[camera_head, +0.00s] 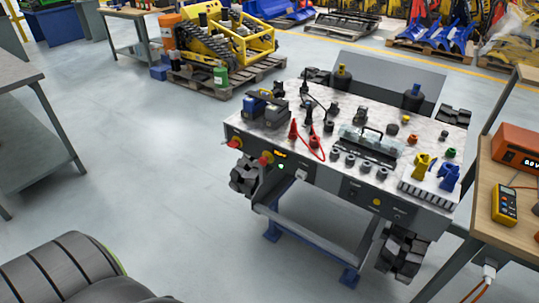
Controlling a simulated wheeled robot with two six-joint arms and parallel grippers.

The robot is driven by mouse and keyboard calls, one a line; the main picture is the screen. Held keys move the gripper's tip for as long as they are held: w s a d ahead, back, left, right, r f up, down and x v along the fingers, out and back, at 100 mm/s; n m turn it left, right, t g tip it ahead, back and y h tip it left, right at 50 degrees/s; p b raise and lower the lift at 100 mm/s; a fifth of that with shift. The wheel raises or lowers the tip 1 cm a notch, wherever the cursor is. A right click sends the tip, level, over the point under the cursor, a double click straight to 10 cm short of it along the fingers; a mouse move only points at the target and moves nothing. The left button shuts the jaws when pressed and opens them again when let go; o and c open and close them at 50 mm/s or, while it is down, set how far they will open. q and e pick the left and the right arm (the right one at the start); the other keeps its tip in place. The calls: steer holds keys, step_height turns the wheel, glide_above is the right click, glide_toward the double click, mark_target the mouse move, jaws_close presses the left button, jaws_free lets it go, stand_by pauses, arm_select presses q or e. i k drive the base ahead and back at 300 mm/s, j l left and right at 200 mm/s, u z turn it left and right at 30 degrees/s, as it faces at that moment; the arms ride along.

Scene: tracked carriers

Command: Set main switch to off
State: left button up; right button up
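The tracked carrier (330,185) stands right of centre with a grey front panel and dark tracks (245,175) at its sides. At the panel's left end are two red-and-yellow controls, one at the corner (235,142) and one further right (266,158). They are too small to read, so I cannot tell which is the main switch or how it is set. A small lit yellow display (280,154) and a green light (281,166) are beside the second control. Neither of my grippers is in view.
Tools, sockets and a red cable (310,142) crowd the carrier's top. A wooden bench (520,225) with a yellow multimeter (504,205) stands close on the right. A grey table (25,85) is at left. The floor between is clear. A dark ribbed shape fills the bottom left.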

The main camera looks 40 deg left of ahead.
mark_target(234, 144)
steer(key=u, duration=1.45)
